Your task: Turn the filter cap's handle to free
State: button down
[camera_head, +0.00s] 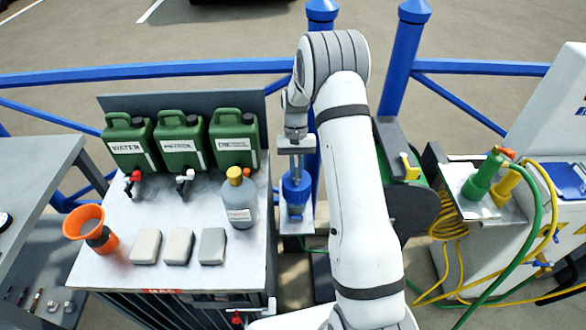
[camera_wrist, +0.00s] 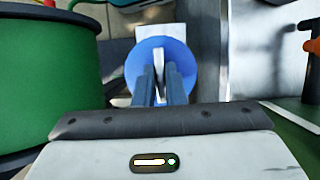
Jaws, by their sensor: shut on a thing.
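The blue filter cap (camera_head: 296,190) sits on a post beside the bench's right edge, under my gripper (camera_head: 296,165). In the wrist view the cap shows as a round blue disc (camera_wrist: 180,52) with a pale upright handle (camera_wrist: 159,62) across it. My gripper's dark fingers (camera_wrist: 160,88) are on both sides of the handle and shut on it. The handle runs roughly up and down in the wrist view. The fingers hide its near part. Any free or locked marking is not readable.
Several things crowd the bench (camera_head: 100,262) at left: green jerrycans (camera_head: 182,142), a grey bottle (camera_head: 240,200) with a yellow cap, an orange funnel (camera_head: 90,228) and pale blocks (camera_head: 178,247). A hose reel (camera_head: 412,205) stands right of my arm. A blue railing (camera_head: 150,73) runs behind.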

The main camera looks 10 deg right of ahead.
jog(key=c, duration=1.5)
grip_release()
jog(key=v, duration=0.7)
jog(key=shift+w+r+b, duration=0.2)
jog(key=shift+r+b, duration=0.15)
jog(key=shift+r, duration=0.05)
